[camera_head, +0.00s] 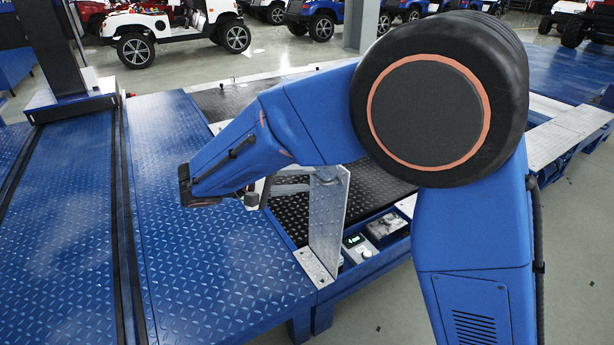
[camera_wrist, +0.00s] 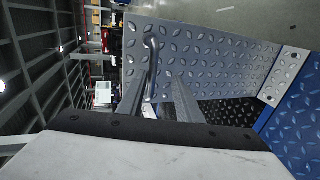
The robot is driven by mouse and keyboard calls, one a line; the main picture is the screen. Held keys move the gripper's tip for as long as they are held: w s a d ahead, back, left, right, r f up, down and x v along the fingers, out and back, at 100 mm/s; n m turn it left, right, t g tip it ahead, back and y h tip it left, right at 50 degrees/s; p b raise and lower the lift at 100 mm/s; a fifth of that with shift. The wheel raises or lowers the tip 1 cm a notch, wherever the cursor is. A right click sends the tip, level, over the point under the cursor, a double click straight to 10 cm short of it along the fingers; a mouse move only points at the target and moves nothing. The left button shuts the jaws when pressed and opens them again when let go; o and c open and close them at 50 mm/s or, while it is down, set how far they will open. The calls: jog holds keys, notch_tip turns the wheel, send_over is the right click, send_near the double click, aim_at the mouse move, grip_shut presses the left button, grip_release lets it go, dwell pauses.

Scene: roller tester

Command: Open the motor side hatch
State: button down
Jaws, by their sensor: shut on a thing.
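The motor side hatch (camera_head: 328,225) is a silver diamond-plate panel. It stands raised, about upright, on its hinge strip (camera_head: 315,267) at the edge of the blue platform. In the wrist view its plate (camera_wrist: 215,60) fills the upper middle, with a grey bar handle (camera_wrist: 151,52) near its left end. My gripper (camera_head: 300,184) is beside the hatch's upper part, partly hidden by the panel. In the wrist view my gripper (camera_wrist: 156,84) has its fingers around the handle, shut on it; the exact contact is hard to see.
Beside the raised hatch, an open bay shows a grey box with a green display (camera_head: 355,241) and a dark unit (camera_head: 384,227). Black tread plate (camera_head: 300,215) lies behind. Blue diamond-plate flooring (camera_head: 200,250) is clear at left. Parked vehicles (camera_head: 170,30) stand far back.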

jog(key=shift+s+f, duration=0.1)
jog(key=shift+f, duration=0.45)
jog(key=c, duration=1.8)
grip_release()
jog(key=shift+r, duration=0.15)
jog(key=v, duration=1.7)
jog(key=shift+r, duration=0.2)
jog(key=shift+a, duration=0.1)
